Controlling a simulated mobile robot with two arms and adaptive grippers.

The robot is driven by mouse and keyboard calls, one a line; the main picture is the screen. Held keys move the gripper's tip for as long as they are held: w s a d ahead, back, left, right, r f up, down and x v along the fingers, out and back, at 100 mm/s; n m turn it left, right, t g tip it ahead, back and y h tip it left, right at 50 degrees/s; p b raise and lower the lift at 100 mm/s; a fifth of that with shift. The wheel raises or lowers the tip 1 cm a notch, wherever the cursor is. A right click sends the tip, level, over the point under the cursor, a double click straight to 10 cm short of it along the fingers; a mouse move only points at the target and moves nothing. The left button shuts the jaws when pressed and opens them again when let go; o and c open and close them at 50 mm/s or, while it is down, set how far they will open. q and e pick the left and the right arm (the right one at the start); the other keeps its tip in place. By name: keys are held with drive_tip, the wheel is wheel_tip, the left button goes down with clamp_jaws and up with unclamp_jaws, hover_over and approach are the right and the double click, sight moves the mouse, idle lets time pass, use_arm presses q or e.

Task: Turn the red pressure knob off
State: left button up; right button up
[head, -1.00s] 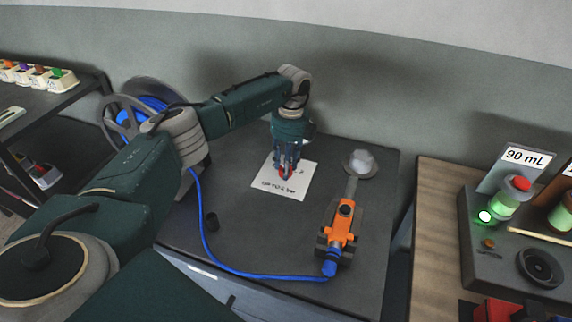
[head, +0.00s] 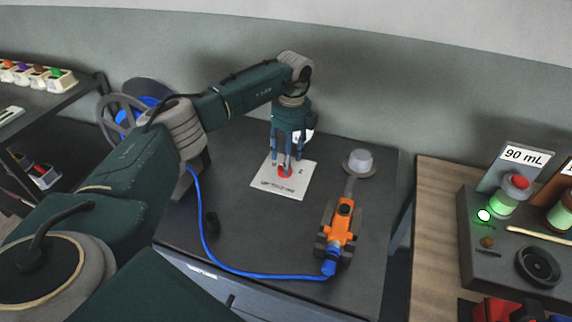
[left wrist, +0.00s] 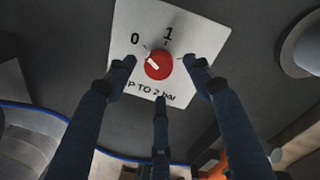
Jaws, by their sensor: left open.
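The red pressure knob (head: 285,171) sits on a white plate (head: 268,184) on the dark table. In the left wrist view the knob (left wrist: 158,66) shows a short white mark pointing to the upper left, on the side of the printed 0 rather than the 1. My left gripper (head: 287,163) is above the knob, pointing down. Its three fingers are spread apart and empty, with the knob visible between them in the left wrist view. In the head view the fingers partly cover the knob. My right gripper is not in view.
An orange tool (head: 342,225) lies right of the plate, joined to a blue hose (head: 203,225) from a reel at left. A grey round piece (head: 359,162) stands behind the tool. A wooden table (head: 437,235) with a 90 mL sign (head: 526,156) is at right.

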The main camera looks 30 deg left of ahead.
use_arm(q)
wheel_tip(320, 180, up, 9)
drive_tip(key=shift+w+d+f, duration=0.15)
drive_tip(key=shift+w+d, duration=0.05)
idle(0.5)
